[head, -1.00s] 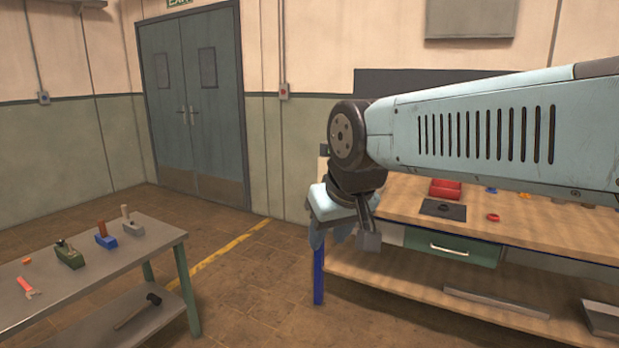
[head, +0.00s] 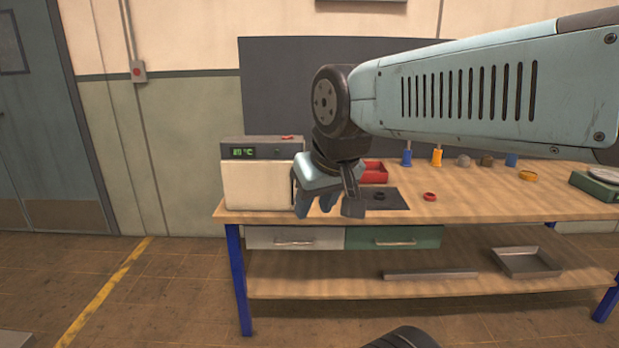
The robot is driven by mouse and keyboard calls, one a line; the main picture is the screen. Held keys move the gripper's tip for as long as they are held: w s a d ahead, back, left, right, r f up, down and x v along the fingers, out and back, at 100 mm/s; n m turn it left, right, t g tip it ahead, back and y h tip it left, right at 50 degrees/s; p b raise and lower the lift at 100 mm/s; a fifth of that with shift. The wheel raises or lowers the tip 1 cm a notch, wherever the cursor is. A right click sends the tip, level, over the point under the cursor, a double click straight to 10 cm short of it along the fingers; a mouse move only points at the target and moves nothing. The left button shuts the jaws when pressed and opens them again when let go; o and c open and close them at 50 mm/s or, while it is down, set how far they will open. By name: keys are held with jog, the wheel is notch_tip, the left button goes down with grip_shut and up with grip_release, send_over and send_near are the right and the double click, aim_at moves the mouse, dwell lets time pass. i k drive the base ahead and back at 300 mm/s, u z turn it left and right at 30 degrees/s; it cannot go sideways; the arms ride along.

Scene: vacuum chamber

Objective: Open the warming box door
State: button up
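The warming box (head: 258,184) stands at the left end of the wooden workbench (head: 470,203). It has a cream front, a dark grey top band with a green lit display, and a small red thing on its top. Its front looks closed. My gripper (head: 328,208) hangs from my arm just right of the box in the picture, pointing down, and overlaps the box's right edge. Whether it touches the box cannot be told. Its fingers look spread apart with nothing visible between them.
A red bin (head: 374,172), a dark mat (head: 384,198), a red ring (head: 430,196) and several small tools stand on the bench. Below are a grey drawer (head: 294,238), a green drawer (head: 394,238) and a shelf with a metal tray (head: 527,262).

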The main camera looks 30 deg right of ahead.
aim_at(249, 186)
jog(key=z, duration=0.25)
jog(key=i, duration=0.65)
jog(key=z, duration=0.5)
jog(key=k, duration=0.9)
jog(key=z, duration=0.2)
jog(key=i, duration=0.9)
jog(key=u, duration=0.1)
